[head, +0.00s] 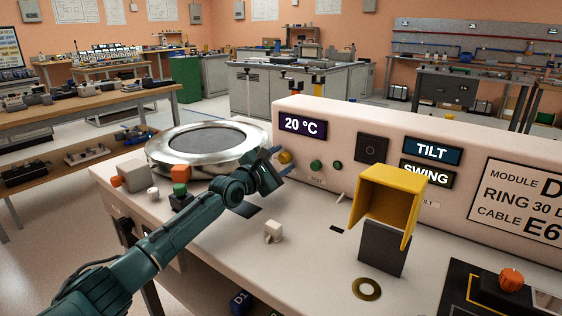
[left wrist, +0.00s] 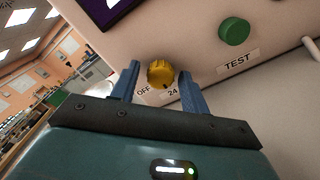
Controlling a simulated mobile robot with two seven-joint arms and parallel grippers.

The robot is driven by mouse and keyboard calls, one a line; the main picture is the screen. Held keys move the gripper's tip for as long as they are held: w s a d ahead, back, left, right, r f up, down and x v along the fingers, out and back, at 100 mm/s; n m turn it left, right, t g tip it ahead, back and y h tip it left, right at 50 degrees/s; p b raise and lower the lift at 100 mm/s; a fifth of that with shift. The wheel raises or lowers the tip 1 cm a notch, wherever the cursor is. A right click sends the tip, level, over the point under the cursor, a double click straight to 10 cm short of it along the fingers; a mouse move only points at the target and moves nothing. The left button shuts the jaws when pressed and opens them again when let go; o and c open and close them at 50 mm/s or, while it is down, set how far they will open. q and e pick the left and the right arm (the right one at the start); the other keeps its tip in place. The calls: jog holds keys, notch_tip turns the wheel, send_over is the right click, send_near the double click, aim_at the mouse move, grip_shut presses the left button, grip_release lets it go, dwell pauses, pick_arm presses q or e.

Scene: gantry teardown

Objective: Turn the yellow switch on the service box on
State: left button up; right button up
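The yellow switch (head: 285,157) is a round knob on the front panel of the long pale service box (head: 345,130), below the 20 °C display. In the left wrist view the yellow switch (left wrist: 160,72) has the labels OFF and 24 under it. I cannot clearly tell which label it points to. My left gripper (head: 281,162) is at the knob. In the left wrist view its two blue fingers (left wrist: 159,72) stand on either side of the knob, with a small gap showing at each side, so it is open. My right gripper is out of view.
A green TEST button (left wrist: 235,31) is just right of the switch. A yellow hood (head: 390,190) stands further right on the bench. A large metal ring (head: 207,145) lies behind my left arm.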

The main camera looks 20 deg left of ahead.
pick_arm(q)
jog(key=c, duration=0.8)
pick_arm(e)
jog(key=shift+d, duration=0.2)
pick_arm(q)
jog(key=shift+m, duration=0.4)
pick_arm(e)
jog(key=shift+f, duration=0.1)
pick_arm(q)
jog(key=m, duration=0.4)
jog(key=shift+m+b, duration=0.3)
jog(key=m, duration=0.4)
jog(key=shift+m+b, duration=0.3)
jog(key=shift+b, duration=0.05)
jog(key=m, duration=0.2)
jog(key=shift+m, duration=0.3)
jog(key=m, duration=0.3)
jog(key=shift+b, duration=0.3)
jog(key=shift+r+m, duration=0.1)
jog(key=shift+m, duration=1)
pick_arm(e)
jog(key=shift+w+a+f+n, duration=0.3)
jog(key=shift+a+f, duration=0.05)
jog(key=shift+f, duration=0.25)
